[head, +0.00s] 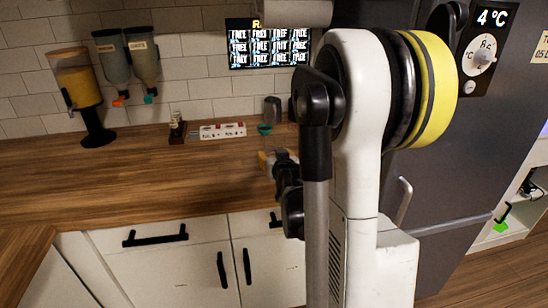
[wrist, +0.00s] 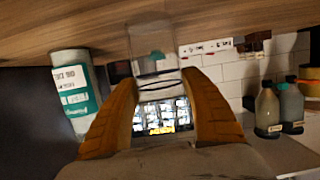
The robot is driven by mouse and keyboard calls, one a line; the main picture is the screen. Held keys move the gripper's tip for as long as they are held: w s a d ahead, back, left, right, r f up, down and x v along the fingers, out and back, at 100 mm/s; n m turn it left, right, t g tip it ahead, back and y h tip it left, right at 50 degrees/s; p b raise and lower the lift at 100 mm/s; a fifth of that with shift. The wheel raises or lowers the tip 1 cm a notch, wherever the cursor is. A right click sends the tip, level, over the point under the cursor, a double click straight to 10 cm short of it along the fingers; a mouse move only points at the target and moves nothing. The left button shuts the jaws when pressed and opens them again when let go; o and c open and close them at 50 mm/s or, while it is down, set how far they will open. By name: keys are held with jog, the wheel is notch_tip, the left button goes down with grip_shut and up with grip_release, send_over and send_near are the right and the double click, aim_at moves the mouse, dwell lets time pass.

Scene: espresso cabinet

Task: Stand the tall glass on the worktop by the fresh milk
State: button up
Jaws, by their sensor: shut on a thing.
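In the wrist view, which is upside down, my gripper (wrist: 158,88) is shut on a clear tall glass (wrist: 152,40). The glass sits between the two orange fingers and reaches towards the wooden worktop (wrist: 60,20). I cannot tell whether its base touches the wood. A white and teal container (wrist: 76,88), which looks like the fresh milk, stands on the worktop to the left of the glass, apart from it. In the head view my gripper (head: 268,160) is over the worktop (head: 150,185), partly behind my arm. The glass is hard to make out there.
A white power strip (head: 222,131) and a small dark holder (head: 177,130) stand near the tiled wall. A cereal dispenser (head: 78,90) and two wall dispensers (head: 130,60) are at the left. A dark fridge (head: 440,170) stands at the right.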

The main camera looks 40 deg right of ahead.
jog(key=shift+f, duration=0.1)
jog(key=o, duration=1.4)
jog(key=shift+c, duration=0.2)
